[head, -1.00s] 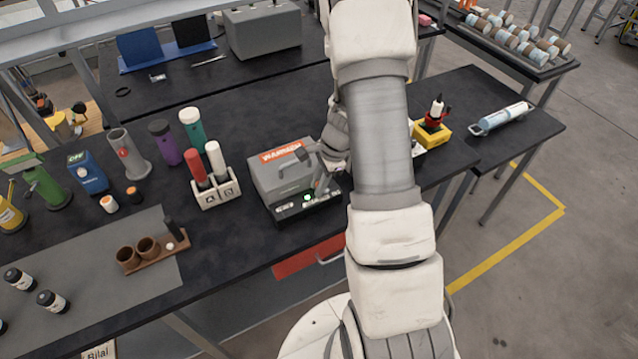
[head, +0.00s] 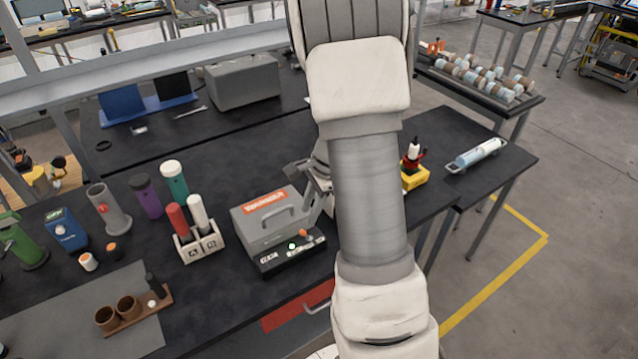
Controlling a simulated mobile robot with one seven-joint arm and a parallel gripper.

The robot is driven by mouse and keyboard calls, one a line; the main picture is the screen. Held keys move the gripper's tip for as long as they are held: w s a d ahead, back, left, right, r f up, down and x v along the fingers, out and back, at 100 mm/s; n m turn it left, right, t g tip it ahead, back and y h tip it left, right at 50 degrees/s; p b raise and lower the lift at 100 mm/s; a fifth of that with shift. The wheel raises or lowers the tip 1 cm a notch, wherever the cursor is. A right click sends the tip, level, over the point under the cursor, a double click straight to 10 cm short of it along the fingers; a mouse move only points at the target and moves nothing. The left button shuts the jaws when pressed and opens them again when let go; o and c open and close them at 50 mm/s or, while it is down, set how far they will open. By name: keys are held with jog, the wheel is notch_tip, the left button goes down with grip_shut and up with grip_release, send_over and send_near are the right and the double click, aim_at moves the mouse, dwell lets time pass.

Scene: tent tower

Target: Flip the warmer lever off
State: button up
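The warmer (head: 268,222) is a grey box with a handle on its lid and an orange label, on the dark bench. Its black front panel (head: 272,262) carries a small pale, whitish-green light (head: 291,246) and an orange-brown tip beside it (head: 304,233), which looks like the lever's end. The lever's exact position is too small to tell. My gripper (head: 322,190) is at the right side of the warmer, largely hidden by my arm. I cannot tell whether its fingers are open or shut, or whether it touches the warmer.
A holder with a red and a white tube (head: 198,247) stands just left of the warmer. A yellow base with a red-and-black tool (head: 413,175) is to the right, beyond my arm. Bare bench lies in front of the warmer, above a red drawer (head: 297,306).

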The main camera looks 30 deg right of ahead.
jog(key=v, duration=0.8)
jog(key=shift+r, duration=0.2)
jog(key=s+a+r+n+t, duration=0.1)
jog(key=s+a+r+n, duration=0.4)
jog(key=a+r+n, duration=0.4)
jog(key=s+a+r+n+t+h, duration=0.1)
jog(key=s+a+r+n, duration=0.2)
jog(key=s+n, duration=0.2)
jog(key=s+a+r+n+t+h, duration=0.1)
jog(key=s+a+r+n+t, duration=0.1)
jog(key=s, duration=0.4)
jog(key=a+r+n, duration=0.1)
jog(key=n, duration=0.1)
jog(key=shift+s+a+n+h, duration=0.2)
jog(key=shift+s+n+h, duration=0.1)
jog(key=shift+s+n, duration=0.1)
jog(key=shift+w, duration=0.1)
